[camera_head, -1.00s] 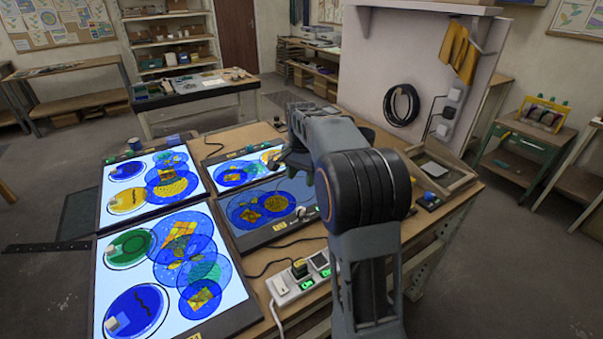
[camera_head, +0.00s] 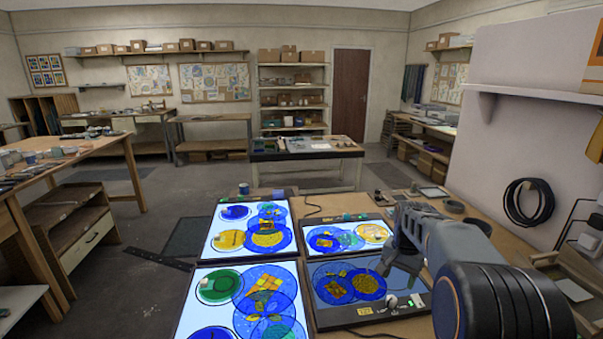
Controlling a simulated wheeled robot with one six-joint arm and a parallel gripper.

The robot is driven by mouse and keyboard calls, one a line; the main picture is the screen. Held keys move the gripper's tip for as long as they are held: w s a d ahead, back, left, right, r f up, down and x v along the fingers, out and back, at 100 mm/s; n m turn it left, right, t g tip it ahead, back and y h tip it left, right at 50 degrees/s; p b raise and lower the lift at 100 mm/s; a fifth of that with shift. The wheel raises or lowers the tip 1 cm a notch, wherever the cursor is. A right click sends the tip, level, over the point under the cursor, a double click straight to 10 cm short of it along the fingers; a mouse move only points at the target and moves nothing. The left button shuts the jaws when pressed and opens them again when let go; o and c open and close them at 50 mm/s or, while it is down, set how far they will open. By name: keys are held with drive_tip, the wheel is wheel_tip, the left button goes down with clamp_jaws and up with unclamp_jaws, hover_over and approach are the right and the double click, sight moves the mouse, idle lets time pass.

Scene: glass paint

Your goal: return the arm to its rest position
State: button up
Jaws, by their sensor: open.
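My arm (camera_head: 460,245) reaches in from the lower right, folded over the right side of the light-panel bench. My gripper (camera_head: 388,262) points down at its far end, above the dark panel (camera_head: 345,306) at the lower right. It is small and partly hidden by the arm, and I see nothing held in it. The gripper is open.
Lit panels with blue, yellow and green glass discs (camera_head: 250,230) cover the bench. A knob (camera_head: 391,301) sits on the dark panel's edge. A wall partition with a black coil (camera_head: 528,202) stands right.

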drive_tip(key=s+a+n+t, duration=0.1)
drive_tip(key=s+a+n, duration=0.1)
drive_tip(key=s, duration=0.4)
drive_tip(key=s+a+n, duration=0.3)
drive_tip(key=s+a, duration=0.1)
drive_tip(key=s, duration=0.2)
drive_tip(key=s+a+f+n+t, duration=0.1)
drive_tip(key=s+a+n, duration=0.1)
drive_tip(key=s, duration=0.4)
drive_tip(key=shift+s+a+n+t, duration=0.1)
drive_tip(key=shift+a+n+t, duration=0.2)
drive_tip(key=shift+a, duration=0.25)
drive_tip(key=shift+s+a+r+n+t, duration=0.25)
drive_tip(key=shift+s+a+r, duration=0.2)
drive_tip(key=shift+s, duration=0.15)
drive_tip(key=shift+s+a+r+n+t, duration=0.15)
drive_tip(key=shift+s+a+r+t, duration=0.1)
drive_tip(key=shift+s+a+r, duration=0.25)
drive_tip(key=shift+d+f, duration=0.1)
drive_tip(key=shift+d, duration=0.2)
